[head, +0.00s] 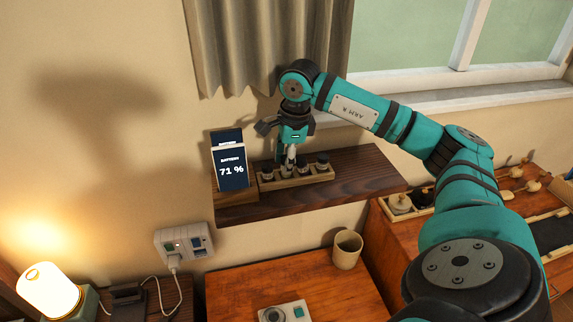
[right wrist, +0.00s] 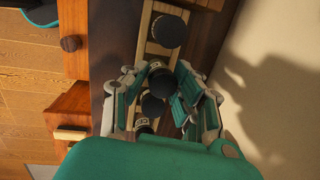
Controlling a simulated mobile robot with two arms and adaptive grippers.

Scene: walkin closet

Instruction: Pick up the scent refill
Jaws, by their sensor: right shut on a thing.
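Several small dark-capped bottles, which look like scent refills, stand in a wooden rack (head: 318,176) on the wall shelf. My right gripper (head: 290,158) reaches down over the rack from above. In the right wrist view its fingers (right wrist: 161,78) are shut on one scent refill (right wrist: 158,73), with a finger on each side of its dark cap. Another capped bottle (right wrist: 166,31) stands above it in that view, and more caps (right wrist: 152,104) show below it between the fingers. I cannot tell whether the gripped refill is clear of its slot. My left gripper is not in view.
A grey curtain (head: 235,50) hangs behind. Below are a beige cup (head: 347,248), a wall socket (head: 184,244) and a lit lamp (head: 48,290). The shelf's right part is clear.

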